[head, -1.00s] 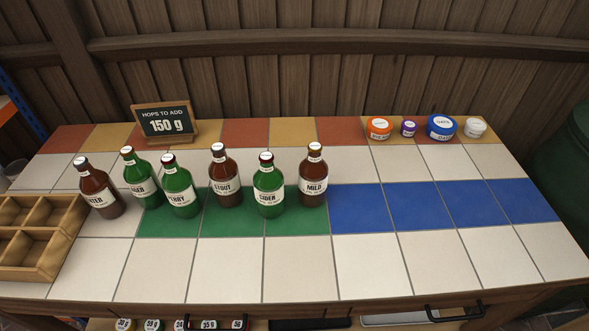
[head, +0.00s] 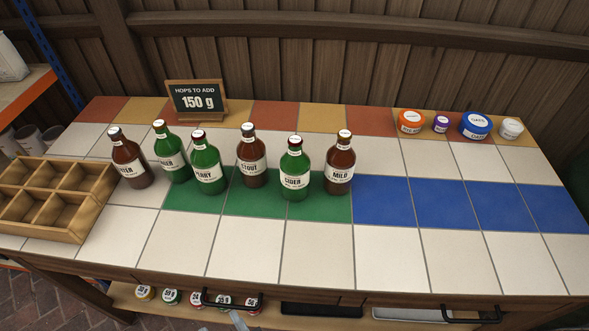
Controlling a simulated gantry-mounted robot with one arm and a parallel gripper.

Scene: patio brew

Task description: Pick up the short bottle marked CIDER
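The bottle marked CIDER (head: 294,172) is short, green and upright, with a white label and a white-topped cap. It stands on the green tiles of the tiled counter (head: 318,252). The brown STOUT bottle (head: 251,160) is to its left and the brown MILD bottle (head: 339,165) is close on its right. My gripper is not clearly visible in the head view.
The PERRY bottle (head: 207,166) and two more bottles stand further left. A wooden crate (head: 88,207) with empty compartments sits at the left edge. A chalkboard sign (head: 197,100) and several small tubs line the back. Blue tiles (head: 445,205) and front white tiles are clear.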

